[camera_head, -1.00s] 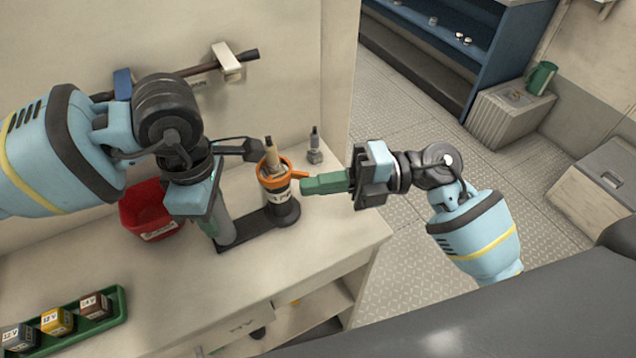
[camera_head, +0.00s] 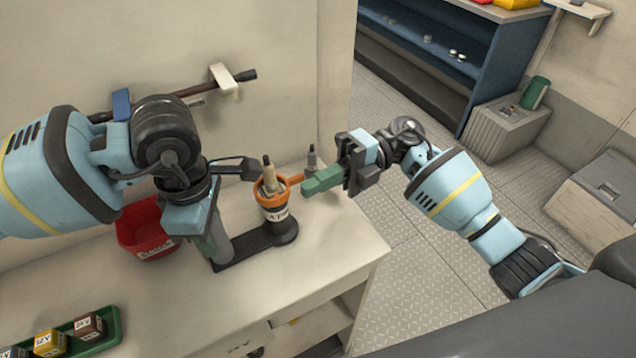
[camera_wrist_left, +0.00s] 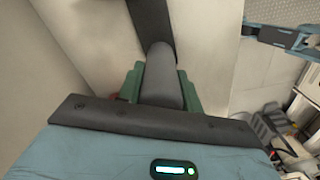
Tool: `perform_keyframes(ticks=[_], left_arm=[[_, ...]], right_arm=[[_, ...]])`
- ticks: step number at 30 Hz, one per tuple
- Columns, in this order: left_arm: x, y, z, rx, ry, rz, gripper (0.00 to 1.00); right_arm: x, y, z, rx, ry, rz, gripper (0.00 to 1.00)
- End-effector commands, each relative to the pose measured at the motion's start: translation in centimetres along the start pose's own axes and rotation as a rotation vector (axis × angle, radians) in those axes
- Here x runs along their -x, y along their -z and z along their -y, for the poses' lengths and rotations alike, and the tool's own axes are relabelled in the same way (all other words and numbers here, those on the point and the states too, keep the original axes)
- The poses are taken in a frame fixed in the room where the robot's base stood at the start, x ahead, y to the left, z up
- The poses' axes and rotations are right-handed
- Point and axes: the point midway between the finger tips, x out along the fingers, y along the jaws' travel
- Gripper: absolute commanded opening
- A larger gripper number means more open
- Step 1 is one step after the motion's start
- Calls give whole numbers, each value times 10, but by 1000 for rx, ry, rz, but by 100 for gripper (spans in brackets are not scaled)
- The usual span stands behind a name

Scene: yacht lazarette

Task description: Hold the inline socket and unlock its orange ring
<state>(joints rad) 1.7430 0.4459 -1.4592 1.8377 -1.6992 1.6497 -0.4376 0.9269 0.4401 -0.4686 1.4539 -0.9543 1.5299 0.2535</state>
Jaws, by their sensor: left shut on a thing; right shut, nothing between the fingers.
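The inline socket (camera_head: 277,214) stands upright on a black base, with a white label and a beige plug (camera_head: 269,178) in its top. Its orange ring (camera_head: 268,195) sits around the top, and the ring's lever points right. My left gripper (camera_head: 211,243) is shut on a grey post (camera_head: 222,246) joined to the socket's base; the post also shows between green fingers in the left wrist view (camera_wrist_left: 161,80). My right gripper (camera_head: 307,188) is shut and empty. Its green fingertips are close to the lever's end, at its right; I cannot tell whether they touch.
A red bin (camera_head: 145,228) stands behind the left gripper. A small grey fitting (camera_head: 312,158) stands behind the right fingertips. A green tray (camera_head: 108,322) with labelled blocks lies at the front left. The bench's right edge is close, and its front middle is clear.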

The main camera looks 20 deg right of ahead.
Motion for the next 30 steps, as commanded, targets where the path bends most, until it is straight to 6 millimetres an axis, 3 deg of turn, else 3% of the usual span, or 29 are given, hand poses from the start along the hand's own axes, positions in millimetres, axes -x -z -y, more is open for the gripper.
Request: perform_keyframes(ticks=[5,16,30], left_arm=[[1,0,0,0,-2,1,3],[1,0,0,0,-2,1,3],[1,0,0,0,-2,1,3]], right_arm=[[0,5,0,1,1,0,0],[-4,41,0,0,1,-1,0],[68,23,-1,-1,1,3,0]])
